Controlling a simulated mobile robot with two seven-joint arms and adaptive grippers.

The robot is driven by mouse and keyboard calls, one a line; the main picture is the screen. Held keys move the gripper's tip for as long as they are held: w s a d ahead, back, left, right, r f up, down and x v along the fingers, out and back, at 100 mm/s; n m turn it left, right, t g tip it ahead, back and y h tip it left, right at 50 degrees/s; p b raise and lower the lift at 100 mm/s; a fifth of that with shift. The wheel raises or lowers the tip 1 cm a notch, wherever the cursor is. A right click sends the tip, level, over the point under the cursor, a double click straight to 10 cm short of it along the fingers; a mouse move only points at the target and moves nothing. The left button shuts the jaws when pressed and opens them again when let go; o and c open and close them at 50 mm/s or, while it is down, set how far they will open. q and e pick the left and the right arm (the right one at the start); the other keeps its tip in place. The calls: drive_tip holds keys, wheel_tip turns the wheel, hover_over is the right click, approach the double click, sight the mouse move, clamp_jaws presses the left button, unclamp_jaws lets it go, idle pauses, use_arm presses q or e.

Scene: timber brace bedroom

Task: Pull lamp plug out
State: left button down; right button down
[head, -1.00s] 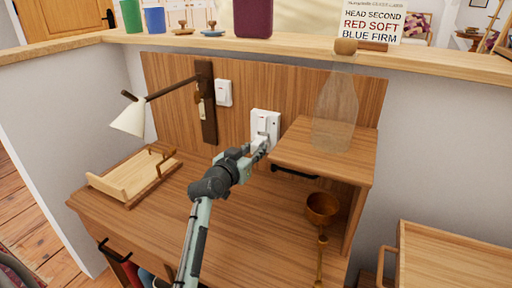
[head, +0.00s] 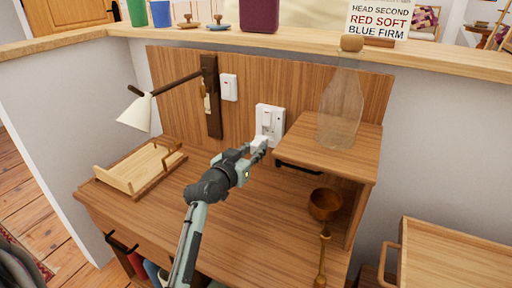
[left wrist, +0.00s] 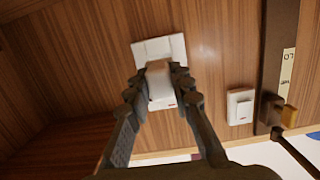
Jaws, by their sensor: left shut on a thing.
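The white lamp plug (head: 259,144) is held between the fingers of my left gripper (head: 257,150), just in front of the white wall socket (head: 277,117). In the left wrist view, the left gripper (left wrist: 162,90) is shut on the sides of the plug (left wrist: 160,80). The socket plate (left wrist: 172,45) shows behind the plug. I cannot tell whether the plug's pins are clear of the socket. The wall lamp with a cream shade (head: 136,115) is on a dark wooden bracket (head: 211,97) to the left. My right gripper is not in view.
A white switch (head: 229,87) is between bracket and socket. A raised shelf (head: 355,142) with a clear bottle (head: 341,105) stands close on the right. A wooden tray (head: 135,169) is at left. The desk's middle is free.

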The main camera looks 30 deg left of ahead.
use_arm(q)
drive_tip(key=shift+s, duration=0.65)
drive_tip(key=shift+s+r, duration=0.1)
drive_tip(key=shift+s, duration=0.1)
drive_tip(key=shift+d, duration=0.1)
